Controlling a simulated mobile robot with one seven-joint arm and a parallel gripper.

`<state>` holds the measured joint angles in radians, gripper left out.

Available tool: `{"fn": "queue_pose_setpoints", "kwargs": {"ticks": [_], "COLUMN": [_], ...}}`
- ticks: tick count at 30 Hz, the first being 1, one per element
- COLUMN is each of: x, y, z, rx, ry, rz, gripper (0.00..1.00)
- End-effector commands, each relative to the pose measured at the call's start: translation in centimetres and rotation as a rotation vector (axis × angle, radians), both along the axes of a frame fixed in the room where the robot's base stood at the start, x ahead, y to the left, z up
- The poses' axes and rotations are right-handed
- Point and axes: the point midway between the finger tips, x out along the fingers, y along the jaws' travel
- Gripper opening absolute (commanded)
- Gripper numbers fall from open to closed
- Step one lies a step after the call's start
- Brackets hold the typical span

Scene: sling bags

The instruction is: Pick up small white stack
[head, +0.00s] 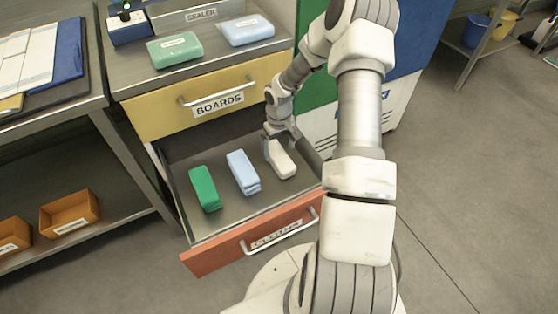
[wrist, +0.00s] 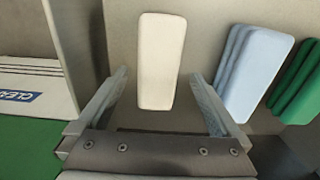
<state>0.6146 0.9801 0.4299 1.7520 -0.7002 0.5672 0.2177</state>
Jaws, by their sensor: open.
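The small white stack (head: 280,158) lies in the open lower drawer (head: 222,217), at the right of a row of folded stacks. In the wrist view the white stack (wrist: 160,60) shows upright in the picture, its near end between the spread fingers. My gripper (wrist: 165,100) is open and empty, with a finger on each side of the stack's near end and no visible contact. In the head view my gripper (head: 276,138) is just at the stack's far end, and its fingers are partly hidden there.
A blue stack (head: 243,172) and a green stack (head: 205,188) lie to the left in the same drawer. The yellow drawer (head: 205,103) above is shut. The drawer's side wall (wrist: 78,60) stands close to the left finger in the wrist view.

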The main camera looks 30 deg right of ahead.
Motion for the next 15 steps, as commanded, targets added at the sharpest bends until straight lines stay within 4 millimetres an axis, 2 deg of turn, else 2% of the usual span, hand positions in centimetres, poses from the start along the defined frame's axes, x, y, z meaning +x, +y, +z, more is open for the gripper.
{"fn": "queue_pose_setpoints", "kwargs": {"ticks": [1,6,10,15], "x": [0.1,0.3,0.4,0.4], "y": [0.0,-0.2,-0.2,-0.2], "z": [-1.2,-3.7,-4.4,-4.4], "rx": [0.002,0.002,0.000,0.000], "ry": [0.002,0.003,0.000,0.000], "rz": [-0.002,-0.002,-0.001,-0.001], "gripper": [1.00,1.00,1.00,1.00]}}
